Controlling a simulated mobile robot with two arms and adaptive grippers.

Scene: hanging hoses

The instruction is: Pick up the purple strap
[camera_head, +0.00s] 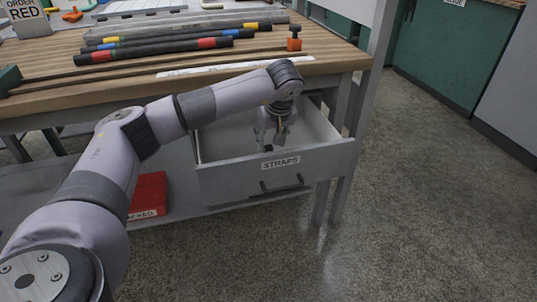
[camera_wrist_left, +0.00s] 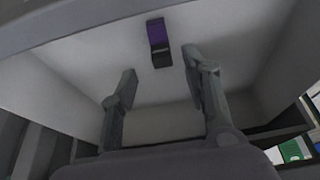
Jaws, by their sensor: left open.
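The purple strap (camera_wrist_left: 157,36) lies on the pale floor of the drawer in the left wrist view. It has a dark end piece, and it is beyond my fingertips, apart from them. In the head view my left gripper (camera_head: 272,138) points down into the open drawer (camera_head: 278,177) labelled STRAPS. In the left wrist view the left gripper (camera_wrist_left: 161,72) is open with nothing between its fingers. The strap cannot be made out in the head view. My right gripper is in neither view.
Several dark hoses with coloured bands (camera_head: 185,48) lie on the wooden bench (camera_head: 110,97) above the drawer. A red box (camera_head: 148,194) sits on the lower shelf. The floor at the right is clear.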

